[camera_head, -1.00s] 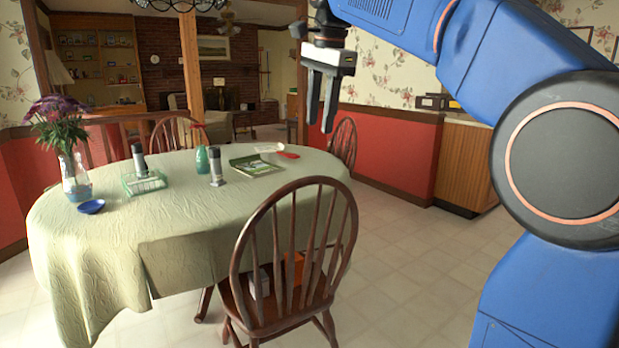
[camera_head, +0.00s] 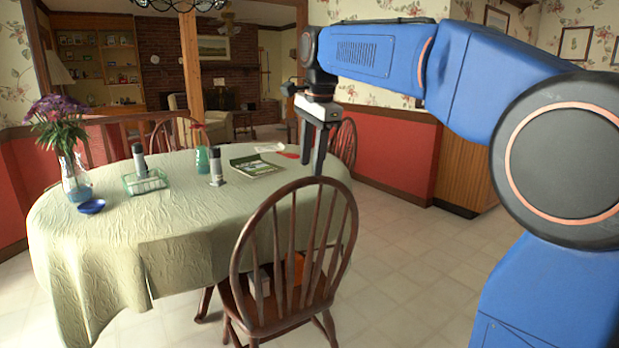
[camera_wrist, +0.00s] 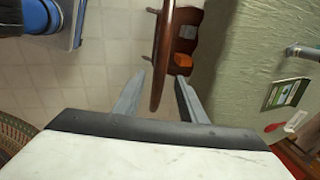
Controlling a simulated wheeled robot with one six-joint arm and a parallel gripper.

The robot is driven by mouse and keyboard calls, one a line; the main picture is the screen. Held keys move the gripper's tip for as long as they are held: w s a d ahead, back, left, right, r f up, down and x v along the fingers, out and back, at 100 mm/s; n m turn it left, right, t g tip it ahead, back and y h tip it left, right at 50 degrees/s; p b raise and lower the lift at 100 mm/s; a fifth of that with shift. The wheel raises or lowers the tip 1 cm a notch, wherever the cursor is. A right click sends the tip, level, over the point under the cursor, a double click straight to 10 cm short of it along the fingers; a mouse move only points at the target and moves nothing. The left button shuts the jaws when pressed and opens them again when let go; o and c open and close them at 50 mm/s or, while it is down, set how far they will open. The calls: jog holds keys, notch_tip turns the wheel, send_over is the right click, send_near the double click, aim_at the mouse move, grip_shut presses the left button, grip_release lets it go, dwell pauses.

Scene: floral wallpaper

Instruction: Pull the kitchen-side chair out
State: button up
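The dark wooden spindle-back chair (camera_head: 302,183) stands at the near side of the cloth-covered table (camera_head: 200,215), its back toward me. My gripper (camera_head: 312,168) is open, fingers pointing down, just above the top of the chair back. In the wrist view, my gripper (camera_wrist: 160,80) has the curved rail of the chair back (camera_wrist: 164,50) between its two spread fingers. The rail is apart from the left finger and closer to the right one. Whether it touches the right finger, I cannot tell. An orange item (camera_wrist: 186,60) and a white item lie on the seat, partly hidden by spindles.
On the table are a flower vase (camera_head: 76,180), a blue dish (camera_head: 91,206), a green basket (camera_head: 145,182), a dark cylinder (camera_head: 216,166) and a book (camera_head: 257,165). Another chair (camera_head: 343,143) stands at the right end. Tiled floor (camera_head: 400,260) is clear right of the near chair.

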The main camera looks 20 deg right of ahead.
aim_at(309, 182)
jog(key=shift+w+a+f, duration=0.1)
jog(key=shift+w+f, duration=0.05)
jog(key=shift+f, duration=0.7)
jog(key=shift+w+f, duration=0.2)
jog(key=shift+f, duration=0.65)
jog(key=shift+w+a+f, duration=0.1)
jog(key=shift+w+f, duration=0.05)
jog(key=shift+f, duration=0.7)
grip_shut()
